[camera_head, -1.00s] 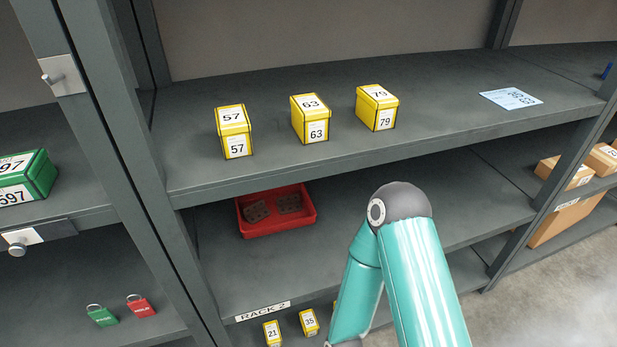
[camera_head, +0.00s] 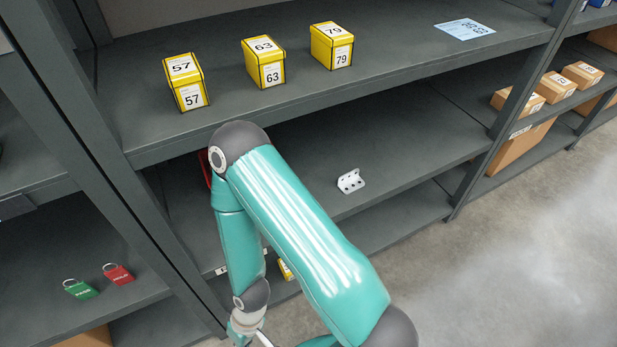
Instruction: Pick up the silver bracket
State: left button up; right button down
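The silver bracket (camera_head: 351,181) is a small L-shaped piece with dark holes. It lies on the middle shelf (camera_head: 400,150), right of my teal arm, with clear shelf around it. My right arm crosses the middle of the view, its elbow in front of the shelf's left part. Its wrist reaches down to the bottom edge, where the gripper is cut off and its fingers do not show. My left gripper is not in view.
Yellow boxes numbered 57 (camera_head: 186,83), 63 (camera_head: 264,63) and 79 (camera_head: 332,46) stand on the upper shelf, with a blue label sheet (camera_head: 465,29) at right. A red tray (camera_head: 206,168) is mostly hidden behind my arm. Rack posts flank the shelf.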

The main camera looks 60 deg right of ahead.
aim_at(350, 183)
jog(key=z, duration=1)
jog(key=i, duration=0.1)
jog(key=u, duration=1.3)
jog(key=k, duration=0.3)
jog(key=z, duration=5)
jog(key=k, duration=0.15)
jog(key=u, duration=3.1)
jog(key=i, duration=0.4)
jog(key=u, duration=0.25)
